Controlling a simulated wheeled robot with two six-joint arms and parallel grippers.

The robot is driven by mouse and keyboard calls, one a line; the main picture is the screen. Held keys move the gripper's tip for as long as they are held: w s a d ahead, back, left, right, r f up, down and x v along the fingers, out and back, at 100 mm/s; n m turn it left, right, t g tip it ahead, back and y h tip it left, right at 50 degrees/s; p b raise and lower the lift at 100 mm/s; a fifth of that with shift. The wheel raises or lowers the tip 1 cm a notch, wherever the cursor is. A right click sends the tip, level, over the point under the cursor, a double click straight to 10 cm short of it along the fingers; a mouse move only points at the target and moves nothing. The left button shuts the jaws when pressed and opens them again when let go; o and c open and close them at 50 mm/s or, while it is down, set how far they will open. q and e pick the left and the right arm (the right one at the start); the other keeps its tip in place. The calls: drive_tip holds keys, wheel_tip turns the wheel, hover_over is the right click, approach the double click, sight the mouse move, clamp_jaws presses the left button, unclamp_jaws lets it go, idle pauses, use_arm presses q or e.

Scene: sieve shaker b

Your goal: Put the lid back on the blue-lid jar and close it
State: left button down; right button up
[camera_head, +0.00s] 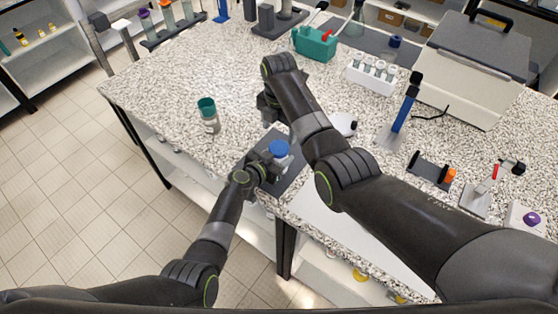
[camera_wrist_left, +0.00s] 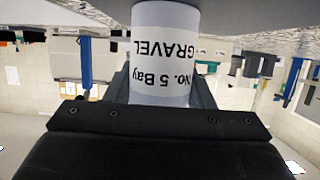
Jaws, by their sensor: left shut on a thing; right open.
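The blue-lid jar stands upright on a dark mat (camera_head: 291,177) near the table's front edge. Its blue lid (camera_head: 279,148) sits at the top of the jar; I cannot tell whether it is fully closed. My left gripper (camera_head: 270,163) is shut on the jar's body from the left side. In the left wrist view the jar's white label (camera_wrist_left: 165,55), reading "No. 5 Bay GRAVEL", appears upside down between the fingers, and the lid is hidden. My right gripper (camera_head: 268,113) is open behind the jar, partly hidden by my right arm.
A teal-lidded jar (camera_head: 208,115) stands to the left. A white tube rack (camera_head: 371,76), a blue-posted stand (camera_head: 402,112) and a large grey box (camera_head: 475,65) are to the right. A green case (camera_head: 315,43) is at the back.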

sight(279, 147)
drive_tip(key=shift+r, duration=0.25)
drive_tip(key=shift+f, duration=4.05)
drive_tip(key=c, duration=0.9)
drive_tip(key=o, duration=1)
drive_tip(key=shift+r, duration=0.1)
drive_tip(key=shift+r, duration=2.2)
